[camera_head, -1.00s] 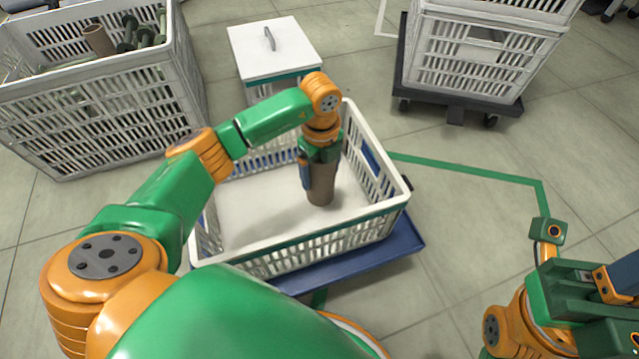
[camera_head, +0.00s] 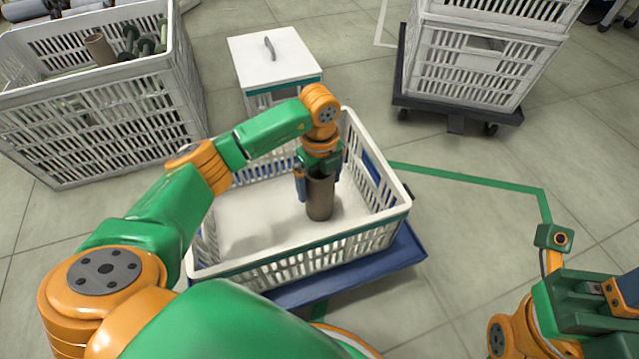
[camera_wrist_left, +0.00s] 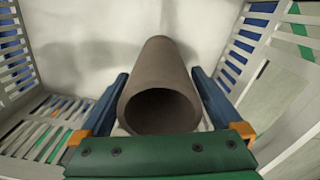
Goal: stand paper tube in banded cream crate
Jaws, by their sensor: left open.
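The brown paper tube (camera_head: 320,197) stands upright on the floor of the cream crate with a green band (camera_head: 330,243), toward its right side. In the left wrist view the tube (camera_wrist_left: 160,105) shows its open top end. My left gripper (camera_head: 318,178) is over the tube's top, its blue fingers on either side. In the left wrist view the fingers of the left gripper (camera_wrist_left: 162,100) are apart, with gaps between them and the tube. My right gripper (camera_head: 605,295) is partly in view at the lower right; its fingertips are not clear.
The crate rests on a blue base (camera_head: 400,262). A large white crate (camera_head: 100,125) with tubes and green bobbins stands at the left. A white lidded box (camera_head: 273,60) is behind. Stacked crates (camera_head: 470,70) stand on a dark dolly at the back right. The crate's left floor is bare.

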